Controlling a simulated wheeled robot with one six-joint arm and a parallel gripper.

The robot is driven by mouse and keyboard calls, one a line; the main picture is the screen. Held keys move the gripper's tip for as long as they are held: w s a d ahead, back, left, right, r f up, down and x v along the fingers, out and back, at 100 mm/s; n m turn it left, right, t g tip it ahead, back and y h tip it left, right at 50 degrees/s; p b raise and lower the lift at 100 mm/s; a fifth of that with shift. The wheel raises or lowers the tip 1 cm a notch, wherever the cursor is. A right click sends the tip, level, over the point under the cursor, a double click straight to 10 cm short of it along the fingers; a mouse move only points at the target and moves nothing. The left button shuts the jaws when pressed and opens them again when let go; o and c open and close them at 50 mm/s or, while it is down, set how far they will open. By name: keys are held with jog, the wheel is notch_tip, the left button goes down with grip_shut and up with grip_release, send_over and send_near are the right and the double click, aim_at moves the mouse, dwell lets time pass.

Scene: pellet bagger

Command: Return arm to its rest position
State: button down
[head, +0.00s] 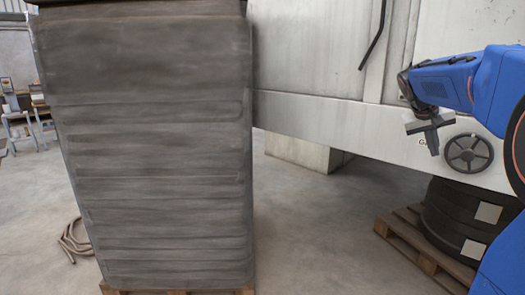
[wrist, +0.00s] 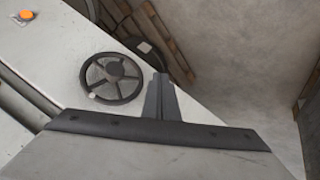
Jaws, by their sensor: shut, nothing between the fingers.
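My gripper (head: 433,146) hangs from my blue arm at the right of the head view, in front of the pale machine (head: 330,125). Its fingers are together with nothing between them. It is just left of a dark spoked handwheel (head: 469,153) on the machine's lower panel. In the wrist view the closed fingers (wrist: 168,92) point away from the camera, and the handwheel (wrist: 111,79) shows to their left. I cannot tell the exact gap between fingers and panel.
A tall wrapped stack (head: 155,150) stands on a pallet at left. Dark round rolls (head: 455,225) sit on a pallet (head: 420,245) below the machine. A hose (head: 73,240) lies on the floor. An orange button (wrist: 26,14) shows in the wrist view. Floor between stack and rolls is clear.

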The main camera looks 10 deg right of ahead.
jog(key=s+a+f+n+t+y, duration=0.15)
jog(key=s+a+f, duration=0.25)
jog(key=s+a, duration=0.45)
jog(key=s+a+f+n+y, duration=0.2)
jog(key=s+a+f, duration=0.35)
jog(key=a, duration=0.55)
jog(key=s+a+f+n+y, duration=0.2)
jog(key=s+a+f+y, duration=0.1)
jog(key=s+a+f, duration=0.9)
jog(key=s+t, duration=0.1)
jog(key=s, duration=0.2)
jog(key=shift+s+f, duration=0.35)
jog(key=shift+f, duration=0.05)
jog(key=shift+d, duration=0.1)
